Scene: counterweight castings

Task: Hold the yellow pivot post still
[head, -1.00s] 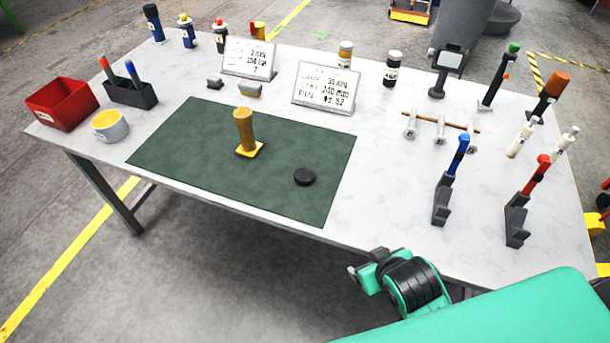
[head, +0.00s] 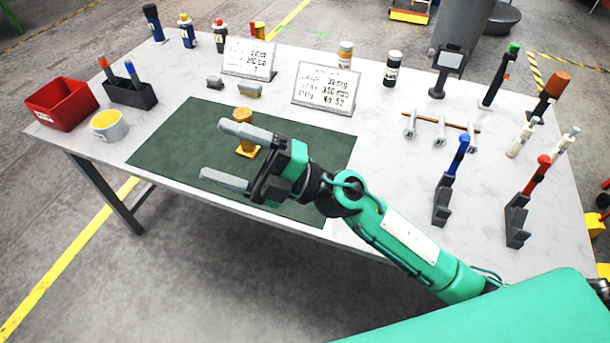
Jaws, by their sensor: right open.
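The yellow pivot post (head: 244,115) stands upright on its small yellow square base (head: 249,153) on the dark green mat (head: 175,143). My right gripper (head: 211,152) is open and empty, its two grey fingers pointing left. It is in front of the post in the picture, and its upper finger covers the post's middle. I cannot tell whether that finger touches the post. My left gripper is not in view.
A red bin (head: 62,104), a yellow-white cup (head: 109,126) and a dark pen holder (head: 131,94) stand at the left. Two written signs (head: 325,88) stand behind the mat. Upright tool holders (head: 442,201) with coloured handles stand at the right. The mat's left part is clear.

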